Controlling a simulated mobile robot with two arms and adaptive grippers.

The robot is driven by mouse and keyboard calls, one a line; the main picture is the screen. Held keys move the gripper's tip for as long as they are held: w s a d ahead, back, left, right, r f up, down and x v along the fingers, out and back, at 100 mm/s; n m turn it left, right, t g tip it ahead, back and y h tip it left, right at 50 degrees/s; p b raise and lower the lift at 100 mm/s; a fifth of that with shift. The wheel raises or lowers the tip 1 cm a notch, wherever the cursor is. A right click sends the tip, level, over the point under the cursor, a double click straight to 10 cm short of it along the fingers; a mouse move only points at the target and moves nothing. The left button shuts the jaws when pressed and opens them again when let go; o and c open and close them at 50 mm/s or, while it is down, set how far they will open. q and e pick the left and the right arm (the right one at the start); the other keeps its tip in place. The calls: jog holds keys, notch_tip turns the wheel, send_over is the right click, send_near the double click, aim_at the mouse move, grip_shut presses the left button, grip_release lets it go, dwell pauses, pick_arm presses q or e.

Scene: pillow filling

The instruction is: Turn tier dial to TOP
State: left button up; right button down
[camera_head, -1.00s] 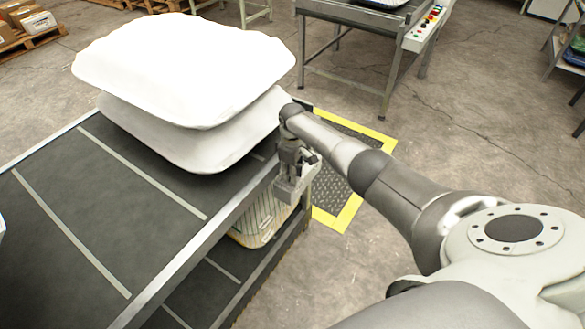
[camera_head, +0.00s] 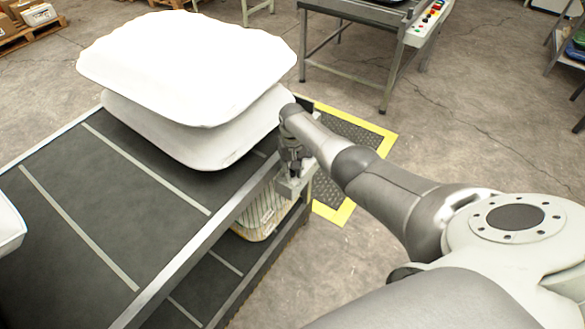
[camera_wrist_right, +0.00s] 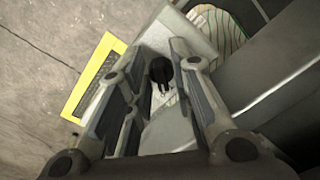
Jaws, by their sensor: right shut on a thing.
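The tier dial is a small black knob (camera_wrist_right: 160,72) on a grey box (camera_head: 294,187) at the edge of the two-tier table (camera_head: 215,222). My right gripper (camera_head: 295,170) is over this box, pointing down. In the right wrist view its fingers (camera_wrist_right: 158,66) stand on either side of the knob, shut on it. The dial's markings and its pointed setting cannot be read. In the head view the gripper hides the knob. My left gripper is out of view.
Two white pillows (camera_head: 185,65) lie stacked on the upper tier, close beside my right gripper. A striped pillow (camera_head: 262,212) is on the lower tier. A white object (camera_head: 8,225) shows at the left edge. A yellow-edged mat (camera_head: 385,135) lies on the floor behind.

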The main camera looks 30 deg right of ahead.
aim_at(292, 172)
dwell(0.4)
jog(key=c, duration=1.3)
grip_release()
jog(key=shift+c, duration=0.2)
notch_tip(292, 172, up, 12)
